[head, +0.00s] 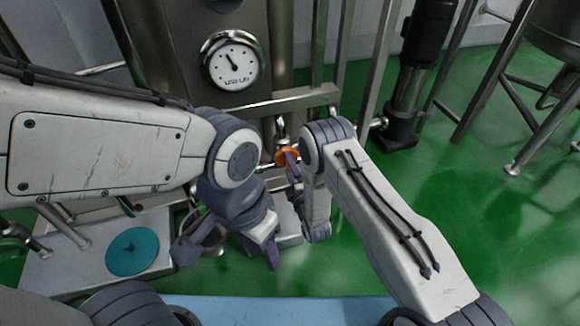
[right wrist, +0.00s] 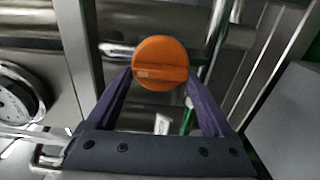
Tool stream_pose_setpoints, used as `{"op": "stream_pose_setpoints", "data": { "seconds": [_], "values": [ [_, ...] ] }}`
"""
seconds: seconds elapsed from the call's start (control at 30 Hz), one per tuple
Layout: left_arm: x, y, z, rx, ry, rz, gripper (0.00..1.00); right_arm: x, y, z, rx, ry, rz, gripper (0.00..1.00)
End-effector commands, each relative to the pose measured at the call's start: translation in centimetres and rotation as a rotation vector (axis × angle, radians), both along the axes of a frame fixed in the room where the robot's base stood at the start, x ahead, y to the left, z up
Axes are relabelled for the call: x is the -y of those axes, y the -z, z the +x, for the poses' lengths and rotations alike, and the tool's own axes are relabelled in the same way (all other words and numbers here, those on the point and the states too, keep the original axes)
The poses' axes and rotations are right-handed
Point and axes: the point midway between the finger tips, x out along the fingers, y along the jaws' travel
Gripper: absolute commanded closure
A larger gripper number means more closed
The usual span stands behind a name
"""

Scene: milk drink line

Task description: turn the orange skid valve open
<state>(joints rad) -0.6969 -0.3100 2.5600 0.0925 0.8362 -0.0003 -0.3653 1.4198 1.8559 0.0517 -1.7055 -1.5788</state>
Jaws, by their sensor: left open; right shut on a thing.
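The orange skid valve (head: 284,158) shows as a round knob in the middle of the head view, on the pipework below the gauge. In the right wrist view its orange face (right wrist: 160,58) has a bar across it and a small pale mark. My right gripper (head: 291,165) reaches it, and in the right wrist view the purple fingers (right wrist: 159,76) are closed on its two sides. My left gripper (head: 272,256) is lower in the head view, open and pointing down, apart from the valve. Its fingers are partly hidden.
A round pressure gauge (head: 231,61) sits above the valve on the steel skid. A metal pot (head: 214,240) stands partly behind my left wrist. A teal disc (head: 132,252) lies on a pale platform at left.

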Motion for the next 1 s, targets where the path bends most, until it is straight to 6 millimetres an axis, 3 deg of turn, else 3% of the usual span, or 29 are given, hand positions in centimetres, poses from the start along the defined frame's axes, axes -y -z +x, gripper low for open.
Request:
{"op": "stream_pose_setpoints", "data": {
  "seconds": [0.23,0.27,0.3,0.67,0.77,1.0],
  "values": [
    [0.0,0.0,0.0,0.000,0.000,0.000,0.50,0.2,0.2,-0.1,-0.004,0.004,-0.006,0.71],
    [0.0,0.0,0.0,0.000,0.000,0.000,0.50,0.2,0.2,-0.1,-0.004,0.004,-0.006,0.11],
    [0.0,0.0,0.0,0.000,0.000,0.000,0.50,0.2,0.2,-0.1,-0.003,0.003,-0.005,0.00],
    [0.0,-0.6,0.0,0.000,0.000,0.000,0.50,0.3,0.0,-0.8,-0.005,0.000,-0.003,0.00],
    [0.0,-1.4,0.0,0.000,0.000,0.000,0.50,0.8,-0.1,-2.3,-0.007,0.000,-0.003,0.00],
    [0.0,-4.0,0.0,0.000,0.000,0.000,0.50,2.6,-0.2,-7.8,-0.010,0.001,-0.007,0.00]
  ]
}}
